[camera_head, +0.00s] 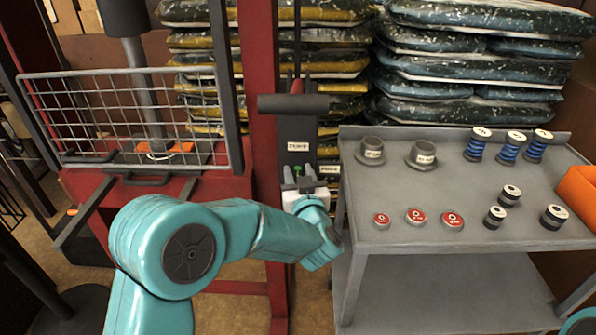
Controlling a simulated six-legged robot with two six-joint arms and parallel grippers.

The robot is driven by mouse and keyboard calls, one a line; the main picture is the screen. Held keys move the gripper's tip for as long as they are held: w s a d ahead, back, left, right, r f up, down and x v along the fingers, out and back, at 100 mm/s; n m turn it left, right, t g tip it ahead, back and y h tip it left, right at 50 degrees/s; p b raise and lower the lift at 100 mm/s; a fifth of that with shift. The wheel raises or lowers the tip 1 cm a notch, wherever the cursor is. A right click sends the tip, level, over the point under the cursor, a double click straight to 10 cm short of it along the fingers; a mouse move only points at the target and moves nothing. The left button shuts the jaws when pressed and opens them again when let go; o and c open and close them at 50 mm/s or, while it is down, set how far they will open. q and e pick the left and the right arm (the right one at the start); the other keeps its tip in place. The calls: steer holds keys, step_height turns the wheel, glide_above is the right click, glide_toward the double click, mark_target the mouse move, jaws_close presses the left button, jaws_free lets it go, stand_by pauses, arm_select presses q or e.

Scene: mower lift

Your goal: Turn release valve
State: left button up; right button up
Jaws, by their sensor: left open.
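My left gripper (299,177) is at the dark pump unit (297,128) on the red press frame. Its two grey fingers point up and away from me and stand apart. A small green part (297,169), which looks like the release valve, shows between or just behind the fingertips. I cannot tell whether the fingers touch it. A white label is on the pump unit above it, too small to read surely. My teal left arm comes in from the bottom left and hides the lower part of the unit. My right gripper is out of view.
A red press frame (262,100) with a wire guard (125,120) stands at the left. A grey table (400,260) at the right bears collars, blue springs, red discs and small cylinders. An orange bin (578,195) is at its right edge. Stacked bags (470,75) are behind.

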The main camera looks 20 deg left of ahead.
arm_select(q)
steer(key=shift+w+a+r, duration=0.15)
steer(key=shift+w+a, duration=0.1)
steer(key=shift+w, duration=0.1)
steer(key=shift+c, duration=0.6)
jaws_close()
